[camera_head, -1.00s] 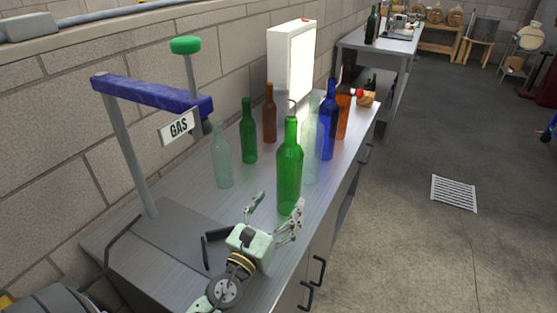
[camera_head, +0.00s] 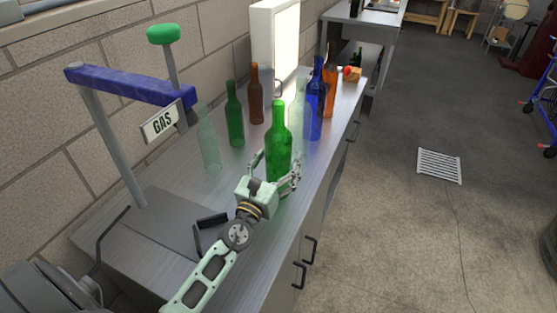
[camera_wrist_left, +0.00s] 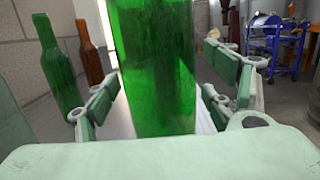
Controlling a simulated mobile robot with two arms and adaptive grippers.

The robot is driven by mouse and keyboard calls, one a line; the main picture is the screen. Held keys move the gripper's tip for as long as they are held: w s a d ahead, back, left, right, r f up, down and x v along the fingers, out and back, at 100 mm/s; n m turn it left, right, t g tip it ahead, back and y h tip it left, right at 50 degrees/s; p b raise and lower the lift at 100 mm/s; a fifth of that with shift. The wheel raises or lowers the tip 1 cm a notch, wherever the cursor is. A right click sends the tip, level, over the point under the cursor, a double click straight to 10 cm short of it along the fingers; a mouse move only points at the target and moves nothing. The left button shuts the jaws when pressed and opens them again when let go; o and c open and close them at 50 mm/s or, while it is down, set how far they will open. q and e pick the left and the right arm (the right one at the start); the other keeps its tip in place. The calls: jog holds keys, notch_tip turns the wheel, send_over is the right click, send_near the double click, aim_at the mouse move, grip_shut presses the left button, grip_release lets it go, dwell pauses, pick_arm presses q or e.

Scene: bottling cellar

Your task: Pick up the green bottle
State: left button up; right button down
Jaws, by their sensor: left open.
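A bright green bottle (camera_head: 278,140) stands upright near the front edge of the steel counter (camera_head: 175,185). My left gripper (camera_head: 275,172) is open at its lower part, with one finger on each side. In the left wrist view the green bottle (camera_wrist_left: 158,70) fills the middle between the open fingers (camera_wrist_left: 165,95), with a gap visible on the left. A second, darker green bottle (camera_head: 235,115) stands farther back on the counter; it also shows at the left of the left wrist view (camera_wrist_left: 57,65). My right gripper is not in view.
Brown (camera_head: 256,95), clear (camera_head: 208,140), blue (camera_head: 315,100) and orange (camera_head: 330,85) bottles stand around and behind. A lit white panel (camera_head: 275,40) stands at the back. Floor to the right is open.

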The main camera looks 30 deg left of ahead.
pick_arm(q)
jog(key=shift+c, duration=0.6)
jog(key=c, duration=1.1)
jog(key=shift+r, duration=0.1)
jog(key=c, duration=0.5)
jog(key=shift+o, duration=0.2)
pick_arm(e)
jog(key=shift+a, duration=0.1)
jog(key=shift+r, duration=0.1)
